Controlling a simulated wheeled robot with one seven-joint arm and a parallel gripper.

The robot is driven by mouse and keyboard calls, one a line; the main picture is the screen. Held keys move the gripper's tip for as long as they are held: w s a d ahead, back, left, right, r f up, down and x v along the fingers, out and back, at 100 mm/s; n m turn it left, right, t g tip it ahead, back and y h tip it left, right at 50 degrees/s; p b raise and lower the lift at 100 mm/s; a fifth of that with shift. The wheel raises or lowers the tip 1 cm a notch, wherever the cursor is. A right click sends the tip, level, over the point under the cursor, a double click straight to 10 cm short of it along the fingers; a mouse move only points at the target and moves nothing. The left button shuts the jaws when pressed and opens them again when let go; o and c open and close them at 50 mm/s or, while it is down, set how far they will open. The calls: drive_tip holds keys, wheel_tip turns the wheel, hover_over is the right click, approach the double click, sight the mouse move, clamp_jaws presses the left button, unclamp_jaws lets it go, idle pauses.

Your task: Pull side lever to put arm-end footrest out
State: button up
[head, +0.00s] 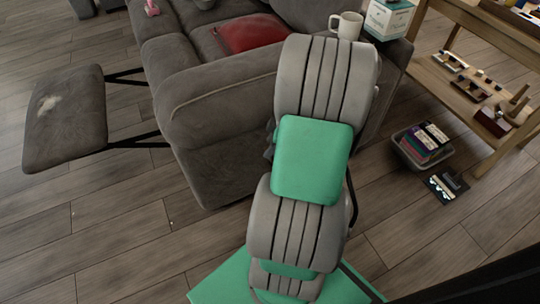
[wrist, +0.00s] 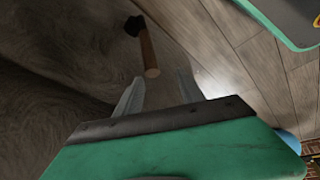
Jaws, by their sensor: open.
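The side lever (wrist: 147,50) shows in the wrist view as a wooden handle on a dark mount, against the grey side of the sofa. My gripper (wrist: 162,78) is open, its two pale fingers pointing towards the lever. The handle's end appears between or just beyond the fingertips; I cannot tell whether they touch. In the head view my arm hides the gripper and lever. The grey footrest (head: 60,125) stands out from the arm-end seat on black bars, raised above the floor. The grey sofa (head: 230,120) has its near arm beside my arm.
A white mug (head: 347,25) and a box (head: 388,18) stand at the sofa's back right. A wooden shelf (head: 465,75) is on the right, with a filled grey bin (head: 410,160) on the floor before it. A red cushion (head: 250,33) lies on the sofa. The left foreground floor is clear.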

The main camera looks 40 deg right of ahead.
drive_tip(key=shift+n+t, duration=0.3)
drive_tip(key=shift+n, duration=0.1)
drive_tip(key=f+b, duration=0.1)
drive_tip(key=f, duration=0.2)
drive_tip(key=w+d+f+b, duration=0.1)
drive_tip(key=f, duration=0.2)
drive_tip(key=f+b, duration=0.1)
drive_tip(key=f, duration=0.1)
drive_tip(key=shift+w+d+f, duration=0.35)
drive_tip(key=shift+f, duration=0.05)
drive_tip(key=shift+c, duration=0.4)
drive_tip(key=shift+r, duration=0.1)
clamp_jaws()
